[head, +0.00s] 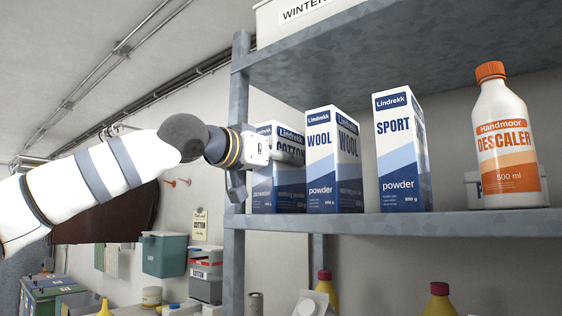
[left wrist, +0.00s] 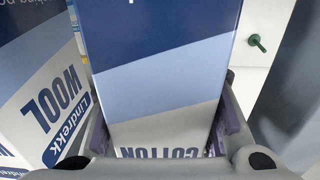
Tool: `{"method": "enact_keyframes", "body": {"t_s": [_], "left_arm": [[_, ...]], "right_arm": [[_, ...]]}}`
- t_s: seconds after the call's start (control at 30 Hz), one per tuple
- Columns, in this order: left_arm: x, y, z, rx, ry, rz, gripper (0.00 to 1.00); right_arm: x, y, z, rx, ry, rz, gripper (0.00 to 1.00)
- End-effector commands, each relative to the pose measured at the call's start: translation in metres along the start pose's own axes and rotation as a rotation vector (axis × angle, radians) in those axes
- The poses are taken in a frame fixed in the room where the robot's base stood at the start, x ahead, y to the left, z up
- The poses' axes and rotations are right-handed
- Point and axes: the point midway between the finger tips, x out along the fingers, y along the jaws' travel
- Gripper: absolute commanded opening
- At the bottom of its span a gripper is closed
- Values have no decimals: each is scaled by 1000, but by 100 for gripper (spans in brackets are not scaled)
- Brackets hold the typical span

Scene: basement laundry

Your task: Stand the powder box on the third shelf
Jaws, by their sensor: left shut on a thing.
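The COTTON powder box (head: 278,190), white and blue, stands upright at the left end of the grey metal shelf (head: 450,224), beside the left post. My left gripper (head: 266,150) is shut on its upper part from the left. In the left wrist view the COTTON box (left wrist: 160,60) fills the space between the two fingers, its lettering upside down. The WOOL box (head: 320,165) stands close to its right, and it also shows in the left wrist view (left wrist: 45,100). Whether the COTTON box's base touches the shelf, I cannot tell. My right gripper is out of view.
A SPORT box (head: 400,155) and an orange-capped descaler bottle (head: 507,140) stand further right, with a white container (head: 472,190) partly hidden behind. The shelf above (head: 400,50) is overhead. The grey post (head: 236,200) is close to my gripper. Yellow bottles (head: 440,300) stand below.

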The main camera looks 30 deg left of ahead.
Motion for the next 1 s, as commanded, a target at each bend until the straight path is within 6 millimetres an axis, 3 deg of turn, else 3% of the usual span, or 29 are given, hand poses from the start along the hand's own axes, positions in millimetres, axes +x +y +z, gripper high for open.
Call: {"method": "enact_keyframes", "body": {"t_s": [0.07, 0.43, 1.0], "left_arm": [[-1, 0, 0, 0, 1, 0, 51], [0, 0, -4, -1, 0, 0, 51], [-106, 0, -3, -1, 0, 1, 51]], "right_arm": [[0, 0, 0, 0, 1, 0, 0], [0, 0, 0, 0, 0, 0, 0], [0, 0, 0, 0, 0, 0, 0]]}}
